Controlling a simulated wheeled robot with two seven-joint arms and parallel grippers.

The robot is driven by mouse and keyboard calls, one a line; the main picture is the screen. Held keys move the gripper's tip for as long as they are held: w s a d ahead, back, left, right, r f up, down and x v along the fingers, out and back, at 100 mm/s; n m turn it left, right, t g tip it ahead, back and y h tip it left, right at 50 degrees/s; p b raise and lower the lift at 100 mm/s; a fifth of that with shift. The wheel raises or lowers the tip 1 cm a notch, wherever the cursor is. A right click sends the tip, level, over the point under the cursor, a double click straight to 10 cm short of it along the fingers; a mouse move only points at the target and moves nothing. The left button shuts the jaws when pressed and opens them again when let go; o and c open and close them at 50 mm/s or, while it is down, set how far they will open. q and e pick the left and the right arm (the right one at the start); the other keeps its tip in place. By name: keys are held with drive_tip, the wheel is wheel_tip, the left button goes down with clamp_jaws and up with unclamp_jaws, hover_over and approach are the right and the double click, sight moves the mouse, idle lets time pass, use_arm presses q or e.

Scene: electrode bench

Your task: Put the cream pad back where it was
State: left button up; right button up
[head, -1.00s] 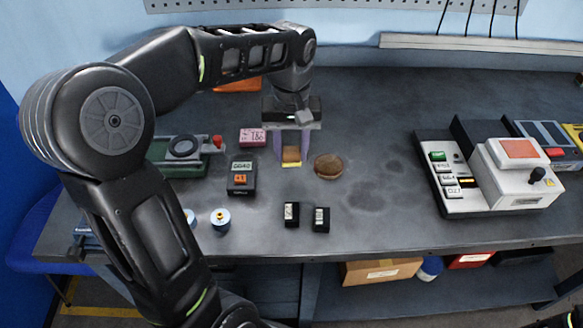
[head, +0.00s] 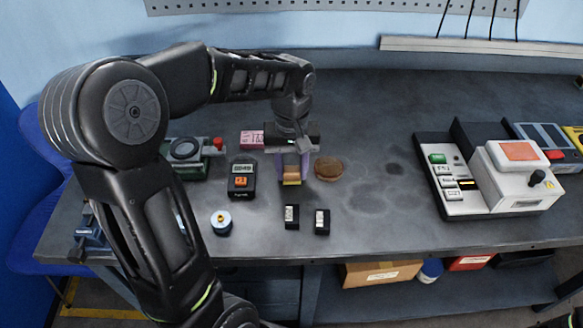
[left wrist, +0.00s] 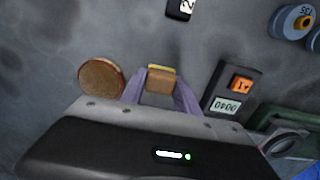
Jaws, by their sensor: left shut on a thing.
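My left gripper (head: 291,180) points down over the middle of the bench, with its pale purple fingers shut on a small tan-brown block (head: 291,172) with a yellow front edge. This block may be the cream pad; no other cream pad shows clearly. In the left wrist view the block (left wrist: 161,83) sits between both fingers (left wrist: 160,95). I cannot tell whether it touches the bench. A round brown disc (head: 328,168) lies just right of the gripper, apart from it.
A dark meter (head: 241,179) with an orange button stands left of the gripper. Two small black blocks (head: 291,217) (head: 322,222) stand in front. A pink device (head: 251,139) is behind left. A white machine (head: 515,175) is at right. Bench between disc and machine is clear.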

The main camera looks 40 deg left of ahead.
sight(292, 168)
use_arm(q)
drive_tip(key=shift+f, duration=0.25)
drive_tip(key=o, duration=1.2)
drive_tip(key=shift+r, duration=0.1)
wheel_tip(292, 168, up, 12)
drive_tip(key=shift+r, duration=0.2)
